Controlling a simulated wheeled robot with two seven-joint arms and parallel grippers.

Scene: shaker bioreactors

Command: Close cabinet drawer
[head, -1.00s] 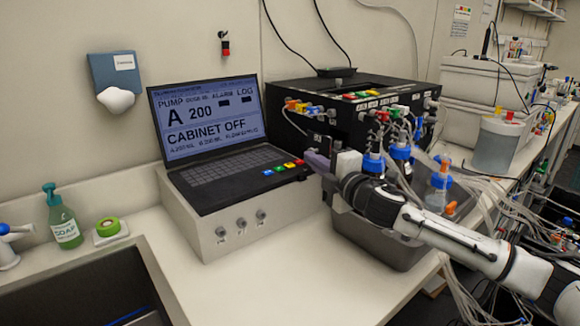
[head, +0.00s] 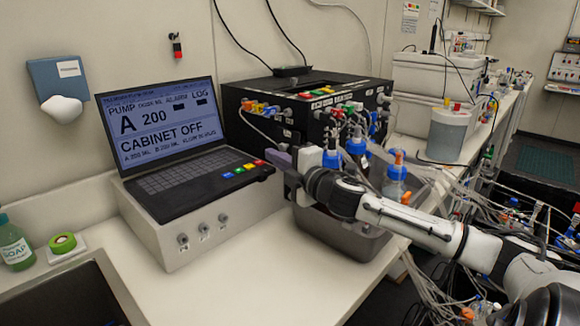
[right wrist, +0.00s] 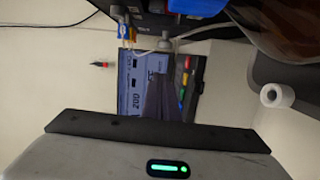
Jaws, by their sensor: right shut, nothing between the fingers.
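The black cabinet (head: 262,101) stands on the bench against the back wall, with coloured connectors on its front. A grey open-topped drawer or tray (head: 340,239) sits in front of it, holding blue-capped bottles (head: 394,178); I cannot tell whether it joins the cabinet. My right gripper (head: 283,160) is shut and empty, near the drawer's left end beside the laptop's coloured keys. My arm hides part of the drawer. In the right wrist view, the dark fingers (right wrist: 165,98) are together in front of the laptop screen (right wrist: 132,85). My left gripper is not in view.
A laptop (head: 160,125) reading "CABINET OFF" stands on a white box (head: 203,225) left of the drawer. Loose tubes hang at the right. A sink (head: 62,295) and soap bottle (head: 14,245) are at lower left. The bench front centre is clear.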

